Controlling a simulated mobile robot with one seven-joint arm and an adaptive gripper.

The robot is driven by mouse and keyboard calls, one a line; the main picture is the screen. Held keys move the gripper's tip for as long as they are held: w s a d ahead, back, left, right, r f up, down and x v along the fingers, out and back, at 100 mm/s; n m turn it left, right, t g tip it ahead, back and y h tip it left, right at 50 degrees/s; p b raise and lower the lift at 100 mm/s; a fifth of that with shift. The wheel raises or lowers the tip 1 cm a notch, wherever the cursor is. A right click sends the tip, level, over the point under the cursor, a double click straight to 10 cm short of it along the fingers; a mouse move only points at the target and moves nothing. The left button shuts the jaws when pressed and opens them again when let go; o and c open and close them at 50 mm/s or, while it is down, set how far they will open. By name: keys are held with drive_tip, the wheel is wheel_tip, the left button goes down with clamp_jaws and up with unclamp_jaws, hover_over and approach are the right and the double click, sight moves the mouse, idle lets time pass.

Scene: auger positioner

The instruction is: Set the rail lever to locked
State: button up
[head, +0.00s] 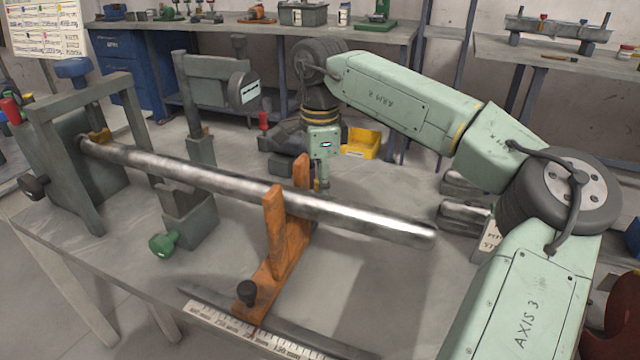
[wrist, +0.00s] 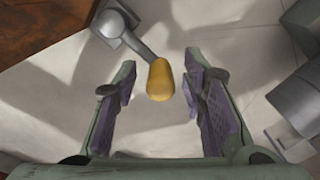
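The rail lever is a short grey arm with a yellow knob (wrist: 159,80) in the wrist view. It runs from a small grey pivot block (wrist: 110,22) at the upper left, down and right to the knob. My gripper (wrist: 160,65) is open, with one finger on each side of the knob and a gap on both sides. In the head view my gripper (head: 323,172) points down behind the orange support. A small yellow bit, seemingly the knob (head: 317,185), shows by its fingers; the rest of the lever is hidden there.
The orange support (head: 283,235) stands close beside my gripper, with a long steel bar (head: 260,192) over it. An orange-brown part (wrist: 40,25) fills the wrist view's upper left. Grey metal parts (wrist: 300,95) lie at its right. A yellow bin (head: 362,142) sits behind.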

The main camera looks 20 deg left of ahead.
clamp_jaws()
idle(0.7)
